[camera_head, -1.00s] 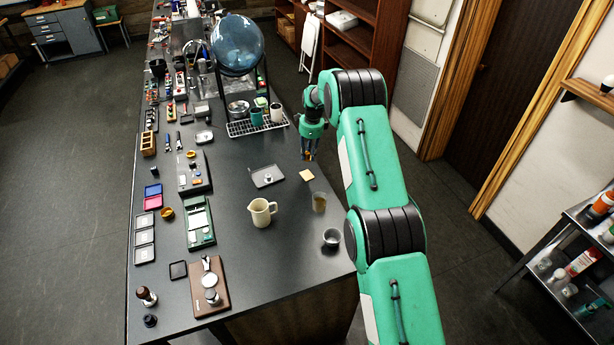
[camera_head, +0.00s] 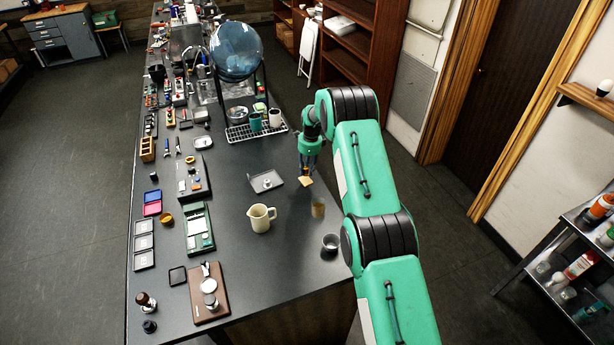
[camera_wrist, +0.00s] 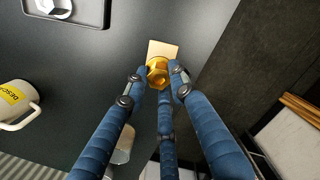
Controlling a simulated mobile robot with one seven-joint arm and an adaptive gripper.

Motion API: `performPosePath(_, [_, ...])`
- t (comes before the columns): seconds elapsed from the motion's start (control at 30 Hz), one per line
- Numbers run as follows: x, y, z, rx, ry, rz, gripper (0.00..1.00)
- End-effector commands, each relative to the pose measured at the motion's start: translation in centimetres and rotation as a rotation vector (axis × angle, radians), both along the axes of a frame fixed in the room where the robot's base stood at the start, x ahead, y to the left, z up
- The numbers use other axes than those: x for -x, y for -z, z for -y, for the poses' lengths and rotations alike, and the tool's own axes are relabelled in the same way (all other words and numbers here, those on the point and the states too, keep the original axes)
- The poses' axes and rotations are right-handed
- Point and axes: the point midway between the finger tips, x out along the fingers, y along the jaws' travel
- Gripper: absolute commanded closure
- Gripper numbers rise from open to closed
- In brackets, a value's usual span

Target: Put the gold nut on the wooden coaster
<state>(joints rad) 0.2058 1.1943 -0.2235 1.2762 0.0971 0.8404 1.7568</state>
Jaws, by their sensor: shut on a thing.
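My gripper (camera_wrist: 160,76) is shut on the gold nut (camera_wrist: 157,66) and holds it between blue fingers in the wrist view. The wooden coaster (camera_wrist: 163,47) is a small pale square lying on the dark counter, partly hidden behind the nut. In the head view my gripper (camera_head: 306,178) is just above the coaster (camera_head: 306,183), near the counter's right edge. In the head view the nut is very small between the fingertips. I cannot tell whether the nut touches the coaster.
A grey tray (camera_head: 254,183) with a silver nut lies left of the coaster. A cream pitcher (camera_head: 260,217), a clear brownish cup (camera_head: 318,210) and a dark metal cup (camera_head: 330,243) stand nearer. A wire rack (camera_head: 240,134) with cups is behind. The counter between tray and pitcher is clear.

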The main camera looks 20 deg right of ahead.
Motion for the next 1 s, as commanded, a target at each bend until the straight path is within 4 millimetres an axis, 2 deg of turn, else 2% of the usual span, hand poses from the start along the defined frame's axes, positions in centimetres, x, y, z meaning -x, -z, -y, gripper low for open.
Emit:
performPosePath(0.23, [0.0, 0.6, 0.0, 0.000, 0.000, -0.001, 1.00])
performPosePath(0.6, [0.0, 3.8, 0.0, 0.000, 0.000, 0.000, 1.00])
performPosePath(1.0, [0.0, 4.2, 0.0, 0.000, 0.000, 0.000, 1.00])
